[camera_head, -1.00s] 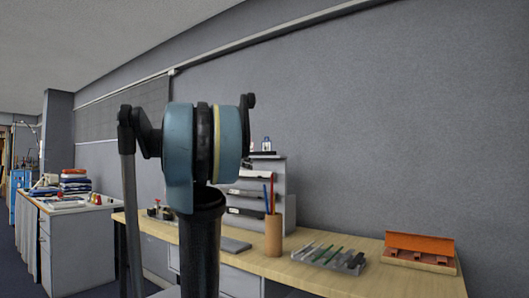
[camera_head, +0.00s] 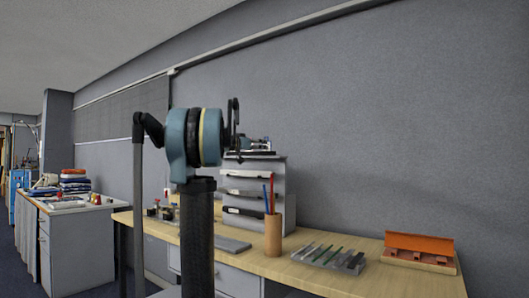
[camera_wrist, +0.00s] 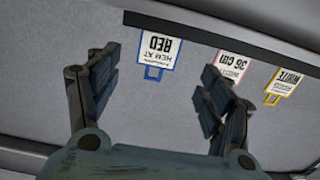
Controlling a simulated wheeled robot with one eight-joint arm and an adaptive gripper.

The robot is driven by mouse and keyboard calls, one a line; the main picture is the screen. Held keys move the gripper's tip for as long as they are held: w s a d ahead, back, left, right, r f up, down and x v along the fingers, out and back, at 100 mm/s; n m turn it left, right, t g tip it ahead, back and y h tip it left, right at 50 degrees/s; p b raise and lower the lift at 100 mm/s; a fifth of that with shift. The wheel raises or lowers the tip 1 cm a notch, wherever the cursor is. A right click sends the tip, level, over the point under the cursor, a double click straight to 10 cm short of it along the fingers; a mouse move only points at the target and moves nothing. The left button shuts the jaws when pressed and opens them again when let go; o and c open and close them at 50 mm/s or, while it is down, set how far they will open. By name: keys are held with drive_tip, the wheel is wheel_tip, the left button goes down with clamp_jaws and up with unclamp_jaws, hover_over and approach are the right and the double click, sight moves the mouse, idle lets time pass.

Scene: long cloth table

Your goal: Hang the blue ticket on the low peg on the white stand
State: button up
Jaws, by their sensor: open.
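The blue ticket (camera_wrist: 147,48) is a white card with a blue border and a blue loop. In the wrist view it shows upside down against a grey surface, at upper centre. My gripper (camera_wrist: 160,66) is open, with one dark finger on each side of the ticket in the picture. No contact shows, and the gap in depth is unclear. I cannot make out the white stand or its low peg in either view. In the head view my own arm stands in the middle, and my gripper cannot be made out there.
A pink-edged ticket (camera_wrist: 231,62) is partly behind the right finger, with a yellow-edged ticket (camera_wrist: 283,83) farther right. The table (camera_head: 310,279) holds a grey shelf rack (camera_head: 280,180), a pencil cup (camera_head: 273,236), a tool tray (camera_head: 350,264) and an orange box (camera_head: 420,246).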

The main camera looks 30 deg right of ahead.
drive_tip(key=shift+r+x, duration=0.2)
drive_tip(key=shift+x, duration=3.45)
drive_tip(key=c, duration=0.8)
